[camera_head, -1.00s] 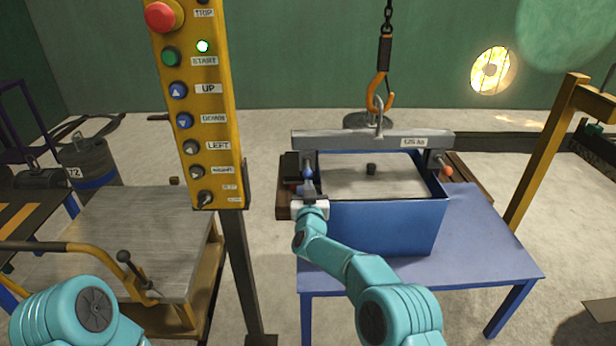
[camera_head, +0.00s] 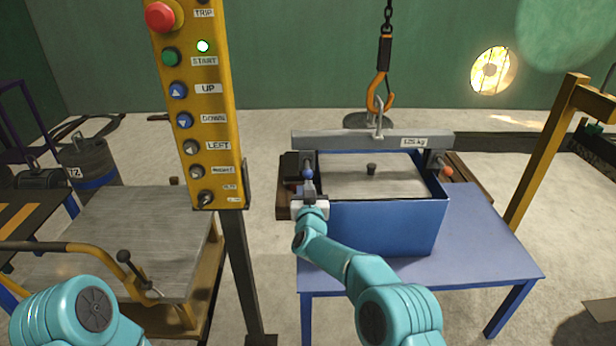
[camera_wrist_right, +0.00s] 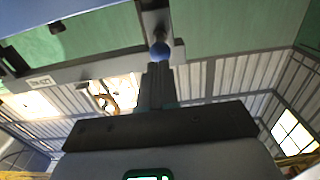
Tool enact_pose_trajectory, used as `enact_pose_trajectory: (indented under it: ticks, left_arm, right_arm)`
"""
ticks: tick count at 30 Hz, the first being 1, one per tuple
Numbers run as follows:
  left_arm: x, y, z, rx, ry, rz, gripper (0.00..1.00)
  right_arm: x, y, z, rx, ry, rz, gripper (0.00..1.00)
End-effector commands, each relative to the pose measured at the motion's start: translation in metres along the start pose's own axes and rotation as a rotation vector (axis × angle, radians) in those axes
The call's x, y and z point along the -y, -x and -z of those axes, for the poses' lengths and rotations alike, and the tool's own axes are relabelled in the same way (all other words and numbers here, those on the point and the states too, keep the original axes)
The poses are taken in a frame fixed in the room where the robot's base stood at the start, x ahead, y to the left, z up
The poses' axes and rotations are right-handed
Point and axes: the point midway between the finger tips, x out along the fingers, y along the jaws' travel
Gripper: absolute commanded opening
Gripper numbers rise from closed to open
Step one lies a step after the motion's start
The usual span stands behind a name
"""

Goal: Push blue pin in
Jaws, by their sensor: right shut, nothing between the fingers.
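The blue pin's round head (camera_head: 308,174) is at the left end of the grey lifting beam (camera_head: 350,140), by the left side of the blue box (camera_head: 385,228). My right gripper (camera_head: 308,190) is shut and empty, with its fingertips right at the pin head. In the right wrist view the blue ball (camera_wrist_right: 160,51) sits just past the tips of the closed fingers (camera_wrist_right: 157,75); I cannot tell whether they touch. How deep the pin sits is hidden. A red-orange pin head (camera_head: 446,172) is at the beam's right end. My left gripper is out of view.
The box stands on a blue table (camera_head: 480,250). An orange hook (camera_head: 380,92) on a chain holds the beam's shackle. A yellow button panel (camera_head: 205,130) stands to the left, with a grey-topped cart (camera_head: 140,235) beyond it. A yellow post (camera_head: 540,160) rises at right.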

Motion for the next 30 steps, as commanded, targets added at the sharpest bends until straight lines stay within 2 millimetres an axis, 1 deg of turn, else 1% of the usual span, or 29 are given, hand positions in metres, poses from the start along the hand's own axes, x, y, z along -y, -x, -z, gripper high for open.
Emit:
enact_pose_trajectory:
  ticks: [5, 7, 8, 15, 18, 21, 23, 25, 26, 28, 29, 30]
  left_arm:
    - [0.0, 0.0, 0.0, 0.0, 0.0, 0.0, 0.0]
    - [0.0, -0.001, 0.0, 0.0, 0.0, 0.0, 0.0]
    - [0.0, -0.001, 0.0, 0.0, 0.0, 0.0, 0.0]
    - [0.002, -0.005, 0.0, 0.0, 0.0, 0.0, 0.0]
    - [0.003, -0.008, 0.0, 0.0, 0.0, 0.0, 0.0]
    - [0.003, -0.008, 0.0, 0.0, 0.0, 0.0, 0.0]
    - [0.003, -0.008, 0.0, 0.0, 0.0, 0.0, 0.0]
    - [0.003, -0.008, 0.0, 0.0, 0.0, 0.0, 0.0]
    - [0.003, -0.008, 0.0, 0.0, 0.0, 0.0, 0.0]
    - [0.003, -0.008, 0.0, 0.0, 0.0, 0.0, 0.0]
    - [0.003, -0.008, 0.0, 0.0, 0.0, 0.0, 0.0]
    - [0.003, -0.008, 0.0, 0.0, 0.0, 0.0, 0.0]
  right_arm:
    - [0.0, 0.001, 0.0, 0.0, 0.0, 0.0, 0.0]
    - [0.0, 0.005, 0.0, 0.001, 0.0, 0.0, 0.0]
    - [0.0, 0.008, 0.0, 0.002, 0.0, 0.0, 0.0]
    - [0.0, 0.048, 0.0, 0.001, 0.001, 0.002, 0.0]
    - [0.0, 0.061, -0.001, 0.001, 0.0, 0.001, 0.0]
    - [0.0, 0.069, 0.0, 0.0, 0.0, 0.0, 0.0]
    - [-0.001, 0.07, -0.001, 0.0, 0.0, -0.001, 0.0]
    - [-0.011, 0.068, -0.004, 0.005, 0.0, -0.016, 0.0]
    - [-0.019, 0.066, -0.005, 0.007, -0.001, -0.028, 0.0]
    - [-0.051, 0.061, -0.013, 0.02, -0.002, -0.075, 0.0]
    - [-0.068, 0.061, -0.023, 0.041, 0.001, -0.095, 0.0]
    - [-0.09, 0.067, -0.042, 0.083, 0.012, -0.117, 0.0]
